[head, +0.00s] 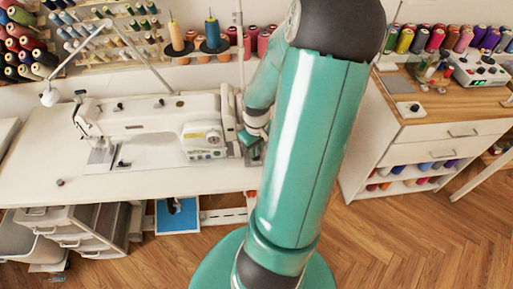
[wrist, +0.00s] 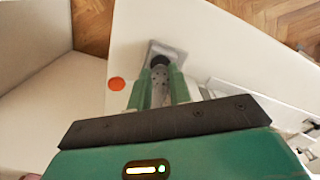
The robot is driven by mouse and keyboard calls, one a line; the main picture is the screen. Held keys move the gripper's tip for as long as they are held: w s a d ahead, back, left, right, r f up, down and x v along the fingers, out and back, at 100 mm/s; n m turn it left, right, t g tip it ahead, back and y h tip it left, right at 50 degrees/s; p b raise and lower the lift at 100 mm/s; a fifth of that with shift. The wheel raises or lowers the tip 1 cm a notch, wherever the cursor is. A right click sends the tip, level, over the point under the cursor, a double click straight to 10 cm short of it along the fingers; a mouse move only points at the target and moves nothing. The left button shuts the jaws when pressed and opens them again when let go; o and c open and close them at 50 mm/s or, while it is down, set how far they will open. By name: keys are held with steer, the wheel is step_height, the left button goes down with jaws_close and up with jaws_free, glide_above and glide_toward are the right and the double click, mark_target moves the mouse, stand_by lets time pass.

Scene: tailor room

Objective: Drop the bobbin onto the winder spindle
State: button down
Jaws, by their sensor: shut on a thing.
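My gripper (wrist: 164,88) is shut on the bobbin (wrist: 159,78), a silvery piece with small holes, held between the two green fingers in the wrist view. Just past the fingertips a dark round part (wrist: 160,60) shows, and I cannot tell whether it is the spindle. A grey metal plate, likely the winder base (wrist: 189,50), lies around it on the white table. I cannot tell whether the bobbin touches the spindle. In the head view my gripper (head: 253,147) is low at the table's right end, and my arm hides part of that spot.
A white sewing machine (head: 165,125) stands left of my gripper on the white table (head: 35,175). An orange disc (wrist: 117,84) lies near the plate. A drawer cabinet (head: 425,145) with a control box (head: 480,68) stands right. Thread cones (head: 212,35) stand behind.

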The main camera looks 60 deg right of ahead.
steer(key=shift+f, duration=0.55)
stand_by(0.6)
steer(key=c, duration=1.2)
jaws_free()
steer(key=shift+r, duration=0.1)
step_height(320, 180, up, 14)
